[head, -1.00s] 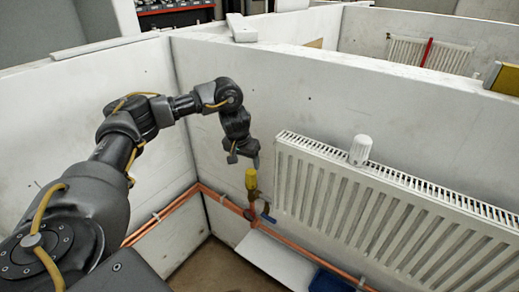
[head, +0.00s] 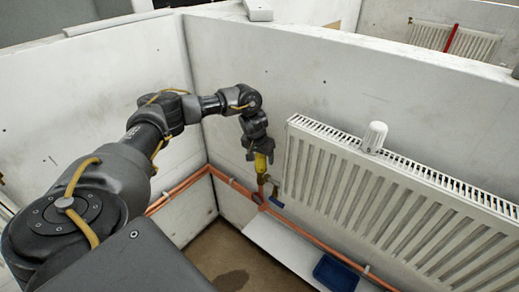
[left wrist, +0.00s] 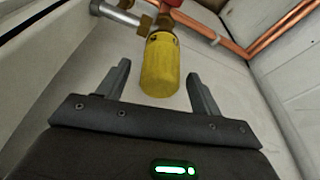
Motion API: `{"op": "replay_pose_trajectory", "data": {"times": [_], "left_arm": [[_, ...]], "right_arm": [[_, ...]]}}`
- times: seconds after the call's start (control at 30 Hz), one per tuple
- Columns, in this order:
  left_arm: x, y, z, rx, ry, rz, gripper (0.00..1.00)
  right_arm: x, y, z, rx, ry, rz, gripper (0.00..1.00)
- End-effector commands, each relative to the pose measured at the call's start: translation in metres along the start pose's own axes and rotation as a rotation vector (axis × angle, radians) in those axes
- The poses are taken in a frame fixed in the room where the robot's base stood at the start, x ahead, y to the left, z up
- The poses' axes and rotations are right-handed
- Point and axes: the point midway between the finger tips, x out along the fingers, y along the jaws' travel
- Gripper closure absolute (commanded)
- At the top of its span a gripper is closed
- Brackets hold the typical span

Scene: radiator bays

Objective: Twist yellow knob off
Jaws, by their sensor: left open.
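The yellow knob (head: 261,162) sits on the brass valve at the lower left corner of the radiator, with copper pipe below it. In the left wrist view the yellow knob (left wrist: 160,66) hangs between the two fingers, with a gap to each finger. My left gripper (head: 259,152) is at the knob's top and is open around its end, pointing down. In the left wrist view its fingers (left wrist: 160,85) stand apart on both sides of the knob. The knob's top is partly hidden by the gripper in the head view. My right gripper is not in view.
The white radiator (head: 400,200) hangs on the bay wall to the right, with a white cap (head: 374,137) on its top edge. Copper pipes (head: 180,190) run along the wall base.

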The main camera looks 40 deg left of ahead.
Motion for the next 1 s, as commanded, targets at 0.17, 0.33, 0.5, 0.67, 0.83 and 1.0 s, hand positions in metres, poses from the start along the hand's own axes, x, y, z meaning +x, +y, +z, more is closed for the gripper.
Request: {"op": "replay_pose_trajectory", "data": {"times": [0.17,0.33,0.5,0.67,0.83,1.0], "left_arm": [[0.0106,-0.0006,0.0004,-0.001,0.000,-0.001,0.35],[0.0120,-0.0004,0.0002,0.000,0.001,-0.001,0.35],[0.0118,-0.0003,0.0001,0.000,0.001,-0.001,0.43],[0.0116,-0.0003,0.0000,0.000,0.001,0.000,0.63],[0.0115,-0.0002,0.0000,0.000,0.001,0.000,0.84],[0.0114,-0.0001,0.0000,0.000,0.001,0.000,0.84]], "right_arm": [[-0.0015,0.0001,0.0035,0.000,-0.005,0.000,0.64],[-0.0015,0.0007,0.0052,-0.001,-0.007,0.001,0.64],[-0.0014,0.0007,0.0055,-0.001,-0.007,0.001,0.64],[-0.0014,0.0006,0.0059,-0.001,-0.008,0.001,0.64],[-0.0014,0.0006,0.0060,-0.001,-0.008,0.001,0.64],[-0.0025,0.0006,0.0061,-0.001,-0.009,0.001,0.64]]}}
